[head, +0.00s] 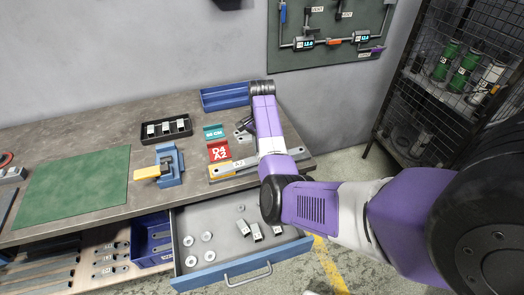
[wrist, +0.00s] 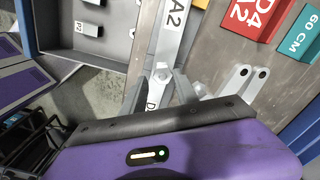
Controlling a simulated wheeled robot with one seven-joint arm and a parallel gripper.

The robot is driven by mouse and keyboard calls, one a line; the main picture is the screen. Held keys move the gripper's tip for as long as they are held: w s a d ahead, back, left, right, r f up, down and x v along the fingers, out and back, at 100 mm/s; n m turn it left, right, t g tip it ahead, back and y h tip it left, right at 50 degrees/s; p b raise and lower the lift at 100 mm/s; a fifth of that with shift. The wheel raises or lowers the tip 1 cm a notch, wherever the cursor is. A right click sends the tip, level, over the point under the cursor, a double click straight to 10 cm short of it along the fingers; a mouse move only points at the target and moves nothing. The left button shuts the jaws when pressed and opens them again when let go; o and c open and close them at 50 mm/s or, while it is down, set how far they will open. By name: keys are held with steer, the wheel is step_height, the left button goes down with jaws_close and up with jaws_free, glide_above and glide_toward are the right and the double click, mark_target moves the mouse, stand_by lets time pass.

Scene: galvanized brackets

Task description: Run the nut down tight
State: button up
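In the wrist view a small bright metal fastener, apparently the nut (wrist: 162,72), sits on a long grey bar (wrist: 172,35) labelled A2. The bar also shows on the bench's right end in the head view (head: 232,169). My gripper (wrist: 162,84) is down at the fastener, its grey fingers reaching toward it from the dark palm edge. Whether the fingers touch or clamp it is unclear. A second label starting with D lies beneath the fingers. A pale round part (wrist: 199,89) is just right of them. In the head view my arm hides most of this spot.
A blue vise (head: 169,166), black tray (head: 166,129) and blue bin (head: 225,96) stand on the bench. The open drawer (head: 226,273) juts out below with loose parts. The green mat (head: 75,187) is clear.

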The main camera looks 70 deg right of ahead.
steer(key=shift+w+a, duration=0.1)
steer(key=n, duration=0.9)
steer(key=shift+n, duration=0.3)
steer(key=n, duration=0.3)
steer(key=shift+n, duration=0.4)
steer(key=n, duration=1)
steer(key=shift+n, duration=0.4)
jaws_close()
